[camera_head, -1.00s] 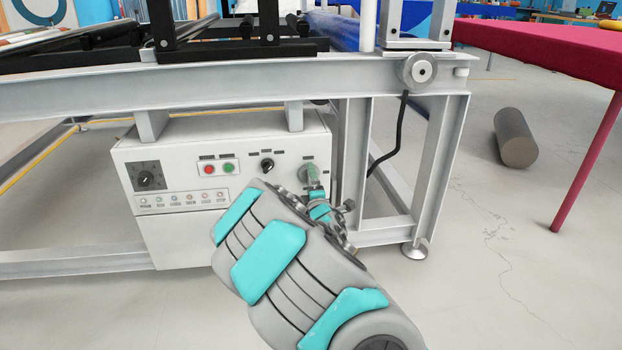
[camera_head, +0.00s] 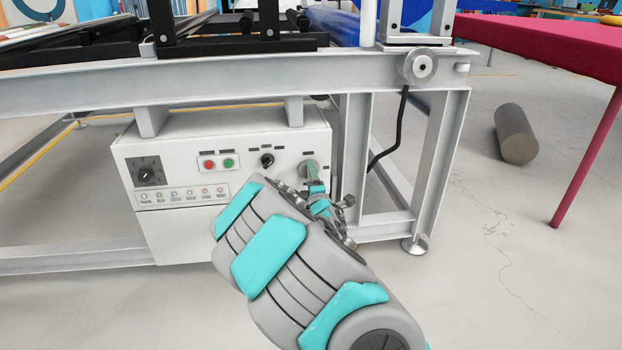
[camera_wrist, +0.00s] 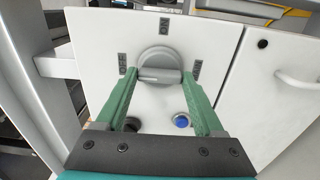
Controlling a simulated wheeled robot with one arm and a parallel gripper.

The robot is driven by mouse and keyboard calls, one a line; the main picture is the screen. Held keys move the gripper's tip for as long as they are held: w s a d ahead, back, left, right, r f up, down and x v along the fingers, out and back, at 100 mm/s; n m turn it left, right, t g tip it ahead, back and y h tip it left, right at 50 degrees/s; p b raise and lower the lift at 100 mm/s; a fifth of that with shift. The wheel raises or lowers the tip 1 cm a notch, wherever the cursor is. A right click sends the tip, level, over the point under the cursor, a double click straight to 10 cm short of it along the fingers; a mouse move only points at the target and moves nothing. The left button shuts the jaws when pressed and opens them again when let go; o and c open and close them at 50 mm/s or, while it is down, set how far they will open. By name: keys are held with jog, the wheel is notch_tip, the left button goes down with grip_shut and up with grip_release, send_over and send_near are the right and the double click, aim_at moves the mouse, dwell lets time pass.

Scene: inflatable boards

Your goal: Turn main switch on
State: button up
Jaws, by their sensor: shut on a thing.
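The main switch is a round grey rotary knob (camera_wrist: 158,58) with a raised bar, on the white control box. In the wrist view its bar lies about level across the picture, with small dark labels left, above and right of it. The green fingers of my gripper (camera_wrist: 159,80) are shut on the knob, one on each side. In the head view my gripper (camera_head: 313,172) is at the right end of the box front, and the knob (camera_head: 304,171) is partly hidden behind the fingers.
The control box (camera_head: 190,235) also has a red button (camera_head: 209,165), a green button (camera_head: 229,163), a small black selector (camera_head: 267,160) and a black dial (camera_head: 149,172). A grey frame beam (camera_head: 230,83) runs above it. A frame leg (camera_head: 437,165) and black cable (camera_head: 392,150) are to the right.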

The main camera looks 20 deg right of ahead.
jog(key=shift+m, duration=0.4)
jog(key=m+p, duration=0.2)
jog(key=m, duration=1.5)
dwell(0.6)
jog(key=o, duration=1.4)
